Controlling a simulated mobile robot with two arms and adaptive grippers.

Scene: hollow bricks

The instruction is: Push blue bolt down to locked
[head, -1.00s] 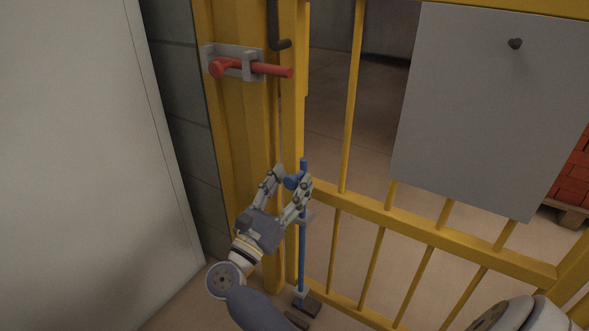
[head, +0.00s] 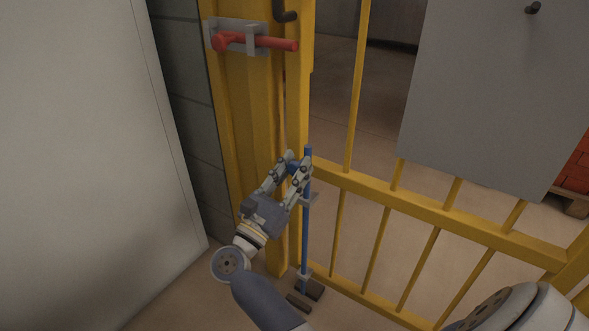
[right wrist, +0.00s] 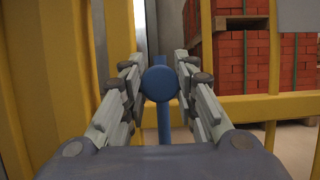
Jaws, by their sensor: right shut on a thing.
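The blue bolt (head: 305,235) is a long upright rod on the yellow gate's edge, passing through grey guides (head: 311,200). Its lower end is close above a dark plate (head: 313,291) on the floor; I cannot tell whether it enters it. My right gripper (head: 297,171) is shut on the bolt's blue knob, near the rod's top. In the right wrist view the round knob (right wrist: 160,84) sits between the two fingers, with the rod behind it. My left gripper is not in view.
A red bolt (head: 262,43) lies across a grey bracket higher on the yellow post (head: 255,130). A grey panel (head: 480,100) hangs on the gate's bars. A pale wall (head: 80,150) stands at the left. Red bricks (right wrist: 235,60) are stacked behind the gate.

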